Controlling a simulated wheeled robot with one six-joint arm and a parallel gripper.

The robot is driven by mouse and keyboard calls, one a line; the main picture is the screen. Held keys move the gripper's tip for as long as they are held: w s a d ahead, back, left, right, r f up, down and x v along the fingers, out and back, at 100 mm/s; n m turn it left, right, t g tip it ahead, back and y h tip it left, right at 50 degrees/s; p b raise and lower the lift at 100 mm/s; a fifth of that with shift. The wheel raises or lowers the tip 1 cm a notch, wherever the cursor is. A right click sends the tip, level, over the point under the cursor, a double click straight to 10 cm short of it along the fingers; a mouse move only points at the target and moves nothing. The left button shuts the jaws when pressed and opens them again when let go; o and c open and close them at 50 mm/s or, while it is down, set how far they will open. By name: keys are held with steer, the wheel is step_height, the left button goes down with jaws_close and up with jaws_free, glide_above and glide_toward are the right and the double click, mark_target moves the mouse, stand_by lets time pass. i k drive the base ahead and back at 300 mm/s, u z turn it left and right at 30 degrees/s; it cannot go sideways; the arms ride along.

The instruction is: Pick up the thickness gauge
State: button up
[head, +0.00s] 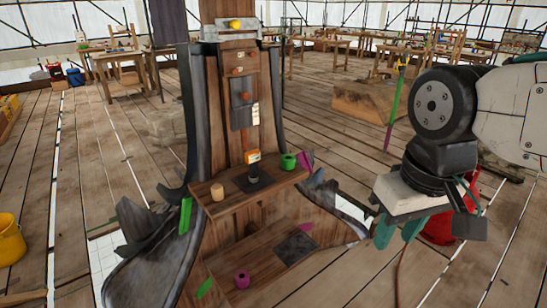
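A small orange device with a pale face (253,157) stands on the wooden shelf of the spire piece, in the middle of the head view. It looks like the thickness gauge, but it is too small to be sure. A short black cylinder (254,174) is just below it in the picture, and I cannot tell whether they are joined. My gripper (399,232), with teal fingers pointing down, hangs at the right, well apart from the shelf. The fingers are spread with a gap between them, and nothing shows in the gap.
The wooden shelf (228,205) also holds a tan cylinder (217,192) and a green ring-like piece (289,161). A magenta piece (242,279) sits on the lower step. Dark curved leaves flank the spire. A red container (438,229) stands behind my gripper. A yellow bucket (10,240) is far left.

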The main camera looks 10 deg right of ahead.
mark_target(252, 157)
steer(key=z, duration=0.2)
steer(key=i, duration=0.75)
steer(key=u, duration=0.45)
steer(key=k, duration=0.15)
steer(key=z, duration=0.15)
steer(key=k, duration=0.2)
steer(key=u, duration=0.4)
steer(key=i, duration=0.9)
steer(key=z, duration=0.35)
